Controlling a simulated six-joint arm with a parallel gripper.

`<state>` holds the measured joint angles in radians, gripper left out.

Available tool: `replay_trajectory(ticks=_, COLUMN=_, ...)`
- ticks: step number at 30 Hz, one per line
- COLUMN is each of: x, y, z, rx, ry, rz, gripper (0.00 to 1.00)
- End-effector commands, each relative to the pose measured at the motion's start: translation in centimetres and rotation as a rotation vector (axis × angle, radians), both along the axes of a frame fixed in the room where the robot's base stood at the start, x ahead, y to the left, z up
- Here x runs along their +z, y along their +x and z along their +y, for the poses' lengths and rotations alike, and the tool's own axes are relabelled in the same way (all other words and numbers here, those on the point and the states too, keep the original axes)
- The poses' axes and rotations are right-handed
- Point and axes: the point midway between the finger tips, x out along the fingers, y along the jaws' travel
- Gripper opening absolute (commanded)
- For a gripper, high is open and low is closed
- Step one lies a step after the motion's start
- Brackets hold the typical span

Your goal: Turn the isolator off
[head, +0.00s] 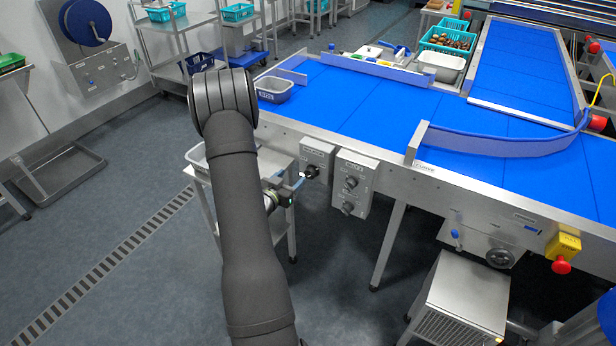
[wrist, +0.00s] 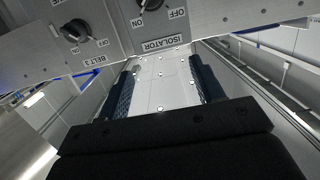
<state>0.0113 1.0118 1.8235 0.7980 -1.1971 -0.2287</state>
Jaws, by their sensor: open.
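The isolator is a grey box (head: 317,157) on the near side of the belt frame, with a black rotary knob (head: 310,172). In the wrist view the ISOLATOR label (wrist: 161,44) and the lower part of its knob (wrist: 151,4) show at the top edge, with ON and OFF marks; the knob is cut off, so I cannot tell its setting surely. My gripper (head: 296,187) is just left of and below the knob in the head view, apparently close to it. In the wrist view my gripper (wrist: 162,72) has its fingers wide apart, with nothing between them.
A steel cart (head: 272,165) stands behind my arm. A yellow box with a red button (head: 562,266) is at the far right.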

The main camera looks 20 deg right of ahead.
Motion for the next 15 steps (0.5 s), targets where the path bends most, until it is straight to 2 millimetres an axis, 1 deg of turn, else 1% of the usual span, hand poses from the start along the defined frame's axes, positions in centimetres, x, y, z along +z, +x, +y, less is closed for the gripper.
replay_trajectory(ticks=1, x=-1.9, y=-0.3, z=0.6, rx=-0.002, ry=-0.031, rz=0.012, gripper=0.61)
replay_trajectory(ticks=3, x=-3.8, y=-0.7, z=1.4, rx=-0.007, ry=-0.078, rz=0.015, gripper=0.61)
replay_trajectory(ticks=6, x=-6.1, y=-1.5, z=2.3, rx=-0.012, ry=-0.140, rz=0.020, gripper=0.61)
replay_trajectory(ticks=10, x=-8.1, y=-2.4, z=3.2, rx=-0.017, ry=-0.203, rz=0.022, gripper=0.61)
replay_trajectory(ticks=12, x=-8.8, y=-2.8, z=3.4, rx=-0.018, ry=-0.224, rz=0.022, gripper=0.61)
replay_trajectory(ticks=15, x=-9.2, y=-2.9, z=3.6, rx=-0.019, ry=-0.240, rz=0.021, gripper=0.61)
